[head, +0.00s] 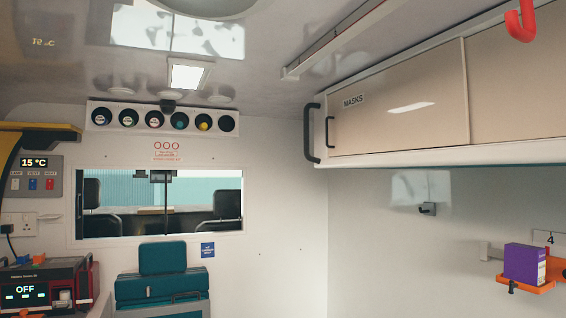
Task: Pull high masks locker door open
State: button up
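The high masks locker is a long wall cabinet at the upper right of the head view. Its beige door (400,100) carries a "MASKS" label and looks shut. A small dark handle (330,132) is upright at the door's left edge. A larger black grab bar (311,132) is fixed at the cabinet's left end, just left of that handle. A second beige panel (515,75) is to the right of a vertical seam. My gripper is not in view.
A red hook (521,22) hangs at the top right. A teal seat (160,290) and a red-trimmed device (45,288) are lower left. The wall under the locker is mostly bare.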

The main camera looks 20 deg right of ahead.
aim_at(420, 101)
jog(key=z, duration=0.45)
jog(key=i, duration=1.6)
jog(key=z, duration=0.55)
